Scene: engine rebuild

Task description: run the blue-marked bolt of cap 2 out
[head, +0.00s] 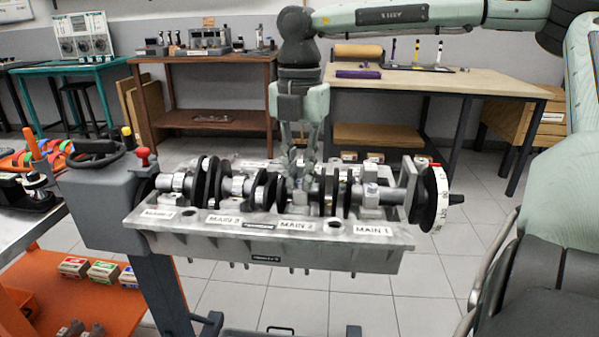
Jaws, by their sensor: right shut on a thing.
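The engine block (270,221) is held on a stand with the crankshaft (240,187) lying along its top. Labels MAIN 1 (373,230), MAIN 2 (298,226) and MAIN 3 (224,219) run along its near edge. My right gripper (306,180) points straight down at cap 2, just behind the MAIN 2 label. Its fingers are shut on what appears to be a bolt of cap 2. The bolt and any blue mark on it are hidden by the fingers or too small to make out. My left gripper is not in view.
A white graduated wheel (436,199) is on the crankshaft's right end. The grey stand head (98,205) is at the left, beside an orange shelf (95,290) with small boxes. A brown bench (190,62) and a pale workbench (440,78) stand behind, across open floor.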

